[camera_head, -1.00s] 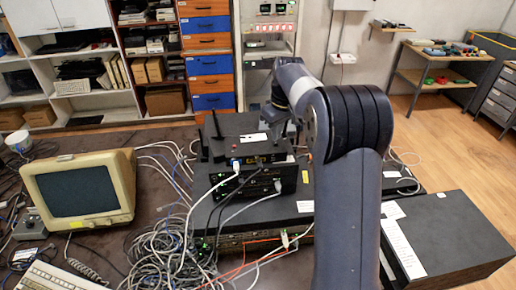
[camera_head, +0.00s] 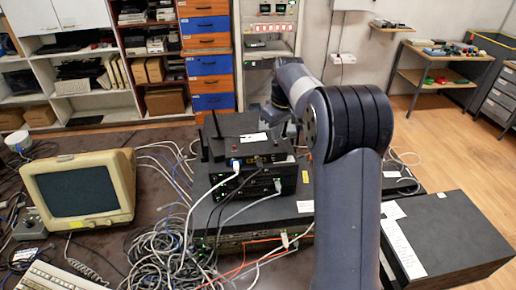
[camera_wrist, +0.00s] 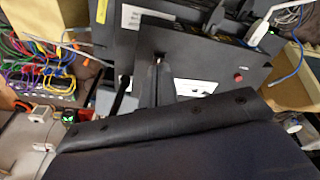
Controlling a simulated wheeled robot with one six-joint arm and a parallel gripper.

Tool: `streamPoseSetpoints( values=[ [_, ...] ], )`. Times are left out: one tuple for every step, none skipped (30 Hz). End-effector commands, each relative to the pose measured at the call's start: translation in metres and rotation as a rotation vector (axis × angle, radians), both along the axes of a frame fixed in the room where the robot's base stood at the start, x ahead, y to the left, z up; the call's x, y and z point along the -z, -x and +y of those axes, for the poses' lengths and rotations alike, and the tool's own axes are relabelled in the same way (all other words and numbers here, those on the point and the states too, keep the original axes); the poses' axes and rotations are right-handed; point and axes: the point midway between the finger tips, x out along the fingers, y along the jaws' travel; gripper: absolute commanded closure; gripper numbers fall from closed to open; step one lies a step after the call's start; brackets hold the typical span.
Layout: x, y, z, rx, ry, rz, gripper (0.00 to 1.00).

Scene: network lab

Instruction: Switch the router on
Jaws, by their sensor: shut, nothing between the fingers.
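The router (camera_head: 235,148) is a black box with upright antennas, on top of a stack of black devices in the head view. A white cable plugs into its front. A small red button (camera_wrist: 238,76) shows on that face, to the right of the tips.
An old beige monitor (camera_head: 82,187) stands at the left of the table. Tangled grey cables (camera_head: 165,250) lie in front of the stack. A large black box (camera_head: 445,235) is at the right. Coloured cables (camera_wrist: 40,62) show left in the wrist view.

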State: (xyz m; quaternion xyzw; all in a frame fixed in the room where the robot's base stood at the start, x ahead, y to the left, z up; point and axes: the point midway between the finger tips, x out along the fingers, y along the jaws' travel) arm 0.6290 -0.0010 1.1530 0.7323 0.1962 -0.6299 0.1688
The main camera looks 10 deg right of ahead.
Motion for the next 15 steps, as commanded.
streamPoseSetpoints(
  values=[
    [0.0007, 0.0, 0.0, 0.0, 0.0, 0.0, 1.0],
    [0.001, 0.0, 0.0, 0.0, 0.0, 0.0, 1.0],
    [0.0015, 0.0001, 0.0, 0.0, 0.0, 0.0, 1.0],
    [0.002, 0.0, 0.0, 0.0, 0.0, 0.0, 1.0],
    [0.0025, 0.0, 0.0, 0.0, 0.0, 0.0, 1.0],
    [0.0031, 0.0, 0.0, 0.0, 0.0, 0.0, 1.0],
    [0.0036, 0.0, 0.0, 0.0, 0.0, 0.0, 1.0],
    [0.0041, 0.0, 0.0, 0.0, 0.0, 0.0, 1.0],
    [0.0048, 0.0, 0.0, 0.0, 0.0, 0.0, 1.0],
    [0.0052, 0.0, 0.0, 0.0, 0.0, 0.0, 1.0],
    [0.0057, 0.0, 0.0, 0.0, 0.0, 0.0, 1.0],
    [0.0063, 0.0, 0.0, 0.0, 0.0, 0.0, 1.0],
    [0.0067, 0.0, 0.0, 0.0, 0.0, 0.0, 1.0],
    [0.0072, 0.0, 0.0, 0.0, 0.0, 0.0, 1.0],
    [0.0077, 0.0, 0.0, 0.0, 0.0, 0.0, 1.0]
  ],
)
